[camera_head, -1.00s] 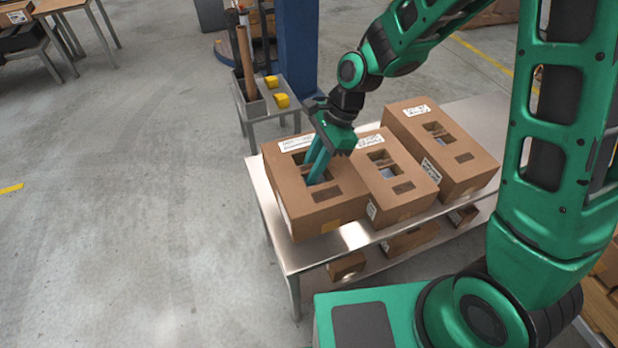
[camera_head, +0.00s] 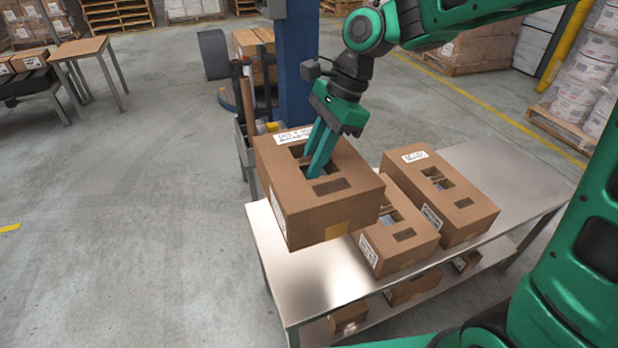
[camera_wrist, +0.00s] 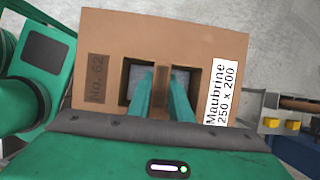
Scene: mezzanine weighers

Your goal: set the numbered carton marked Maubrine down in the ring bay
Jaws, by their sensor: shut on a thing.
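My gripper (camera_head: 317,150) is shut on the Maubrine carton (camera_head: 325,210), a brown box with openings in its top. The fingers reach into the openings and grip the strip between them. The carton hangs above the metal table (camera_head: 290,285), apart from its top. In the wrist view the carton (camera_wrist: 110,40) shows a white label reading "Maubrine 250 x 200" and a dark patch reading "No. 62". My gripper also shows there (camera_wrist: 160,95). I cannot make out a ring bay in these views.
Two similar cartons stand on the table, a nearer one (camera_head: 400,248) and a farther one (camera_head: 455,205). More boxes lie on its lower shelf. A blue column (camera_head: 296,60) stands behind. A wooden-topped table (camera_head: 80,48) is at far left. The floor at left is clear.

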